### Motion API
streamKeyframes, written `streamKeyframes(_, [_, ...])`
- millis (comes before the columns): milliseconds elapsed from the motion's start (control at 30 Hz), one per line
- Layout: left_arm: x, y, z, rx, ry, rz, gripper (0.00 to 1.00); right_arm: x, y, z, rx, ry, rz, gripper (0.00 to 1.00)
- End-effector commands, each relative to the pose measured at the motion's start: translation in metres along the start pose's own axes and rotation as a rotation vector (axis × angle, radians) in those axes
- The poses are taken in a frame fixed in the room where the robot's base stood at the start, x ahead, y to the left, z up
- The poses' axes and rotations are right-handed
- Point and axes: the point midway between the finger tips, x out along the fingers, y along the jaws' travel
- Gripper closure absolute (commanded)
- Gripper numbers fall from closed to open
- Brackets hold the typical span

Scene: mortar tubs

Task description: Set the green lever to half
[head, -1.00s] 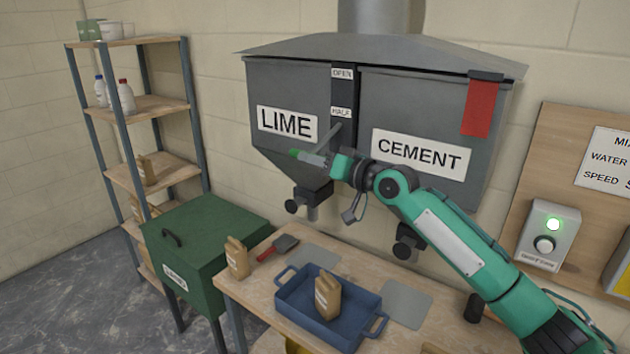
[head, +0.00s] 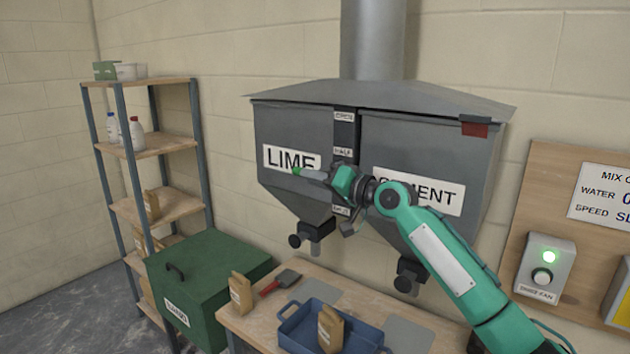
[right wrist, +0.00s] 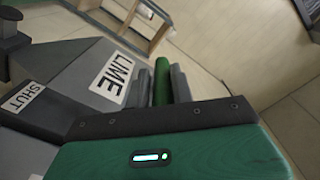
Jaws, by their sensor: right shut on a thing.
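The green lever's grip (head: 297,170) pokes out past my right gripper's grey fingers (head: 314,175), in front of the LIME sign. In the right wrist view the green grip (right wrist: 161,82) stands between the two grey fingers, which are shut on it. The lever's arm is mostly hidden behind my gripper. The scale strip (head: 344,134) on the hopper has OPEN at the top, HALF in the middle and SHUT low down. The gripped lever appears a little below the HALF label, above SHUT. My left gripper is out of view.
The grey hopper (head: 430,150) has a CEMENT sign, partly covered by my arm, and a red strip (head: 475,129). A green bin (head: 205,268) and shelf stand left; a lit control box (head: 545,267) is right.

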Motion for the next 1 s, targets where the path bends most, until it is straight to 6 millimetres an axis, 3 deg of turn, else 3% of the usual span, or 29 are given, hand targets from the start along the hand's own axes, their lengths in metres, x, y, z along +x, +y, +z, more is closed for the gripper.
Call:
streamKeyframes(133, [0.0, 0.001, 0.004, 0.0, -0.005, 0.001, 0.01, -0.002, -0.001, -0.006, -0.005, 0.011, 0.0, 1.0])
streamKeyframes(167, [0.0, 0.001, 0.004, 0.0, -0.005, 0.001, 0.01, -0.002, -0.001, -0.005, -0.005, 0.011, 0.0, 0.75])
streamKeyframes(267, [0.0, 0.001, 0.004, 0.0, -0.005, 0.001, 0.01, -0.002, 0.0, -0.005, -0.005, 0.01, 0.0, 0.58])
streamKeyframes(533, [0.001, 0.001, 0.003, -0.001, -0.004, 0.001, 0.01, -0.001, 0.001, -0.002, -0.002, 0.004, 0.001, 0.58])
streamKeyframes(667, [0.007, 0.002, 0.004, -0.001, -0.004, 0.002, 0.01, -0.01, 0.002, 0.0, -0.003, 0.005, 0.0, 0.58])
streamKeyframes(1000, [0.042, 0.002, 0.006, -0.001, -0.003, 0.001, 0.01, -0.083, 0.006, 0.002, -0.006, 0.007, 0.002, 0.58])
